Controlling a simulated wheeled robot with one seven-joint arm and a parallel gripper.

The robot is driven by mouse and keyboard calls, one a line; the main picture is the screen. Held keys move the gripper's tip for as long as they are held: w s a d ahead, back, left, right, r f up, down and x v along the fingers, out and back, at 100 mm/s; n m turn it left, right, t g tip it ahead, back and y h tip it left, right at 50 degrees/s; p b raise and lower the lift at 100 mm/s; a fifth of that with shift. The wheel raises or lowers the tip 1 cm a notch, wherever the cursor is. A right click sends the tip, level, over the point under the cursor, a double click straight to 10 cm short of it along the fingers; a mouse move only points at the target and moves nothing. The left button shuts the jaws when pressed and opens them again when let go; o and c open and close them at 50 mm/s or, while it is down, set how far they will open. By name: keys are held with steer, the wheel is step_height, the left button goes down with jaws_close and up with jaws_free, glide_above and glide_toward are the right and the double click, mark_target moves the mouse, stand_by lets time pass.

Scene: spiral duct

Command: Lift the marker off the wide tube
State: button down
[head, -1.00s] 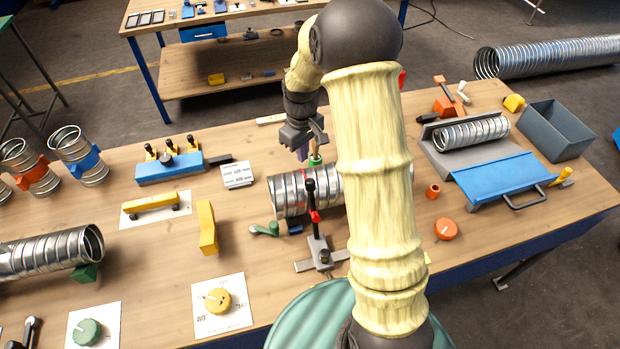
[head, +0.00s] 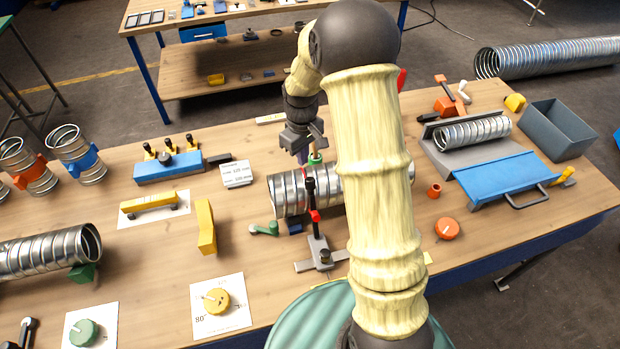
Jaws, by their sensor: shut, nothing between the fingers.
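The wide tube (head: 288,196) is a shiny ribbed metal duct lying on the wooden table, its open end to the left. Its right part is largely hidden behind my arm. A small green piece (head: 315,161), which looks like the marker, stands on top of the tube. My gripper (head: 303,157) points down just above the tube's top, close beside the green piece on its left. It is shut and empty. Whether it touches the green piece I cannot tell.
A black and red upright clamp (head: 315,215) stands in front of the tube. A small green crank (head: 264,229) lies left of it and a yellow block (head: 205,227) farther left. A blue-lidded cradle (head: 505,180) with a narrower tube is at right.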

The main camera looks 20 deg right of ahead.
steer(key=shift+f+b, duration=0.7)
steer(key=shift+f, duration=0.55)
steer(key=shift+s, duration=0.15)
